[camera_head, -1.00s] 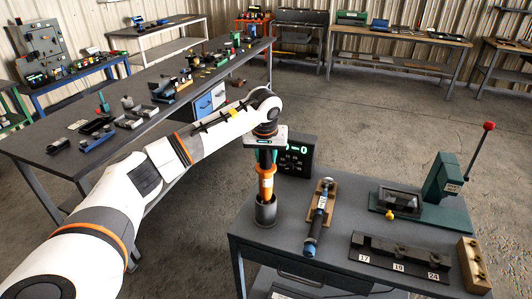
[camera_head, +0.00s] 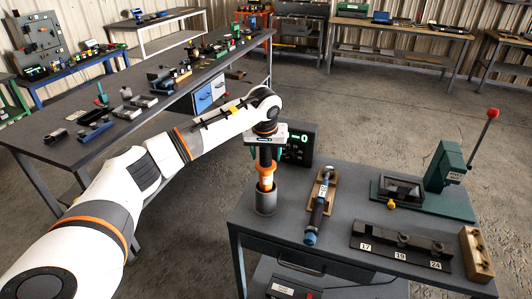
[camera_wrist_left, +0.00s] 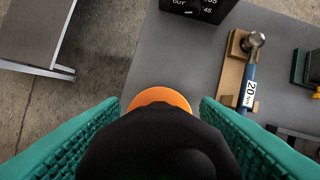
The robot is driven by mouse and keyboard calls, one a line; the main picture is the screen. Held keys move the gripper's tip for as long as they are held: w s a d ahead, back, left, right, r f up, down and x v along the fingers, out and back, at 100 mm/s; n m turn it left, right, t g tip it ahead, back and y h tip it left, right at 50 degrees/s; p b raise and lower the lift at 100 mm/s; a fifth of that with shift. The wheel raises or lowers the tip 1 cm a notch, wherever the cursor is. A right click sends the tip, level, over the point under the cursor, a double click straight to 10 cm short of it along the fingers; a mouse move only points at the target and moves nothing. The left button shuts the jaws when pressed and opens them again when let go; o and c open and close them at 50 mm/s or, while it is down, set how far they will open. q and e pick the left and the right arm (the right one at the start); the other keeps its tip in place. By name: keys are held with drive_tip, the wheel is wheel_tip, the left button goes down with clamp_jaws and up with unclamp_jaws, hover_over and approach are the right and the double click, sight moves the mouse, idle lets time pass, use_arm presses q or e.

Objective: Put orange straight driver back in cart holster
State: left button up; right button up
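The orange straight driver (camera_head: 265,171) is upright, with its black upper part at my left gripper and its lower end inside the grey cylindrical cart holster (camera_head: 265,201). My left gripper (camera_head: 265,154) points straight down above the holster, its fingers on either side of the driver, and appears shut on it. In the left wrist view, the driver's black top (camera_wrist_left: 160,145) fills the space between the green fingers, with an orange collar (camera_wrist_left: 160,97) beyond it. The driver's lower end is hidden in the holster. My right gripper is not in view.
On the cart (camera_head: 340,230), a blue-handled tool (camera_head: 318,212) lies on a wooden block right of the holster. A dark display box (camera_head: 299,145) stands behind. A green lever press (camera_head: 447,172) and a numbered black rack (camera_head: 401,246) are further right. A long bench (camera_head: 60,142) stands left.

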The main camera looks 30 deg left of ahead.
use_arm(q)
drive_tip(key=shift+s+f, duration=0.1)
drive_tip(key=shift+f, duration=0.1)
drive_tip(key=shift+d+r, duration=0.1)
drive_tip(key=shift+r, duration=0.45)
drive_tip(key=b+v, duration=0.3)
drive_tip(key=v, duration=0.8)
